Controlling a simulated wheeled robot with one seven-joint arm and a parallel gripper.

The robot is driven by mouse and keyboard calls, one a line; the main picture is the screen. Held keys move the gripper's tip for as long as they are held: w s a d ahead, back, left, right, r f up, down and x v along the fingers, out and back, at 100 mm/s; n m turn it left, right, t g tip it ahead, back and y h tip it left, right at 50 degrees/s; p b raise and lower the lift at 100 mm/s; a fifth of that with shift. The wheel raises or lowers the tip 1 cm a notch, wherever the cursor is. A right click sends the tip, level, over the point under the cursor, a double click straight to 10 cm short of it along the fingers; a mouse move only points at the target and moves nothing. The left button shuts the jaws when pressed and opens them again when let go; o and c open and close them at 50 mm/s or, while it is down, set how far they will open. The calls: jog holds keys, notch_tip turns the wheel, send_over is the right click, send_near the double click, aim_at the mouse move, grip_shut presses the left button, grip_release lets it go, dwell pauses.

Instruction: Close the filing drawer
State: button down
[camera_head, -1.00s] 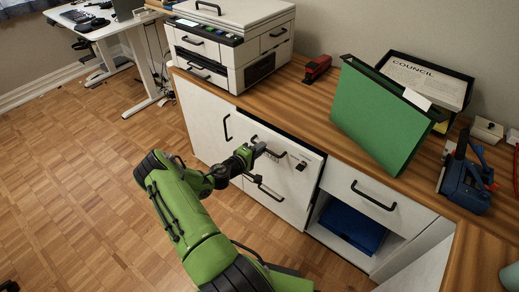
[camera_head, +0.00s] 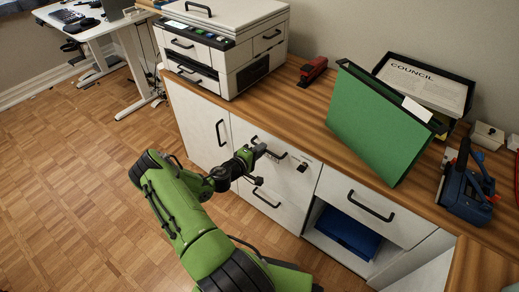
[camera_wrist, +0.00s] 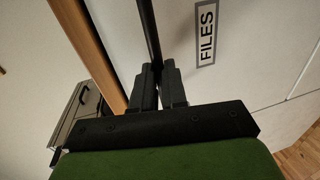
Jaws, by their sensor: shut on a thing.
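The filing drawer (camera_head: 291,181) is the white upper front in the cabinet under the wooden counter, with a black bar handle (camera_head: 277,154) and a lock knob. Its front looks about flush with the neighbouring fronts, and no dark gap shows above it. In the wrist view its face (camera_wrist: 235,75) bears a "FILES" label (camera_wrist: 207,37). My gripper (camera_head: 258,155) is at the left part of the handle. In the wrist view its two black fingers (camera_wrist: 158,74) are closed around the dark handle bar (camera_wrist: 149,30). The fingers hide part of the bar.
A printer (camera_head: 228,52), a red stapler (camera_head: 313,71), a green folder (camera_head: 377,122) and a blue tool (camera_head: 466,186) stand on the counter (camera_head: 290,97). An open shelf holding a blue item (camera_head: 347,233) is to the drawer's right. The parquet floor at left is clear.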

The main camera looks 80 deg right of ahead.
jog(key=c, duration=1.2)
grip_release()
jog(key=shift+s+d, duration=0.1)
jog(key=shift+d, duration=0.2)
jog(key=shift+o, duration=0.2)
jog(key=shift+a, duration=0.1)
jog(key=p+v, duration=0.3)
jog(key=v, duration=1.2)
jog(key=shift+w+a+p, duration=0.3)
jog(key=shift+a+p, duration=0.05)
jog(key=shift+p, duration=0.05)
jog(key=shift+r, duration=0.1)
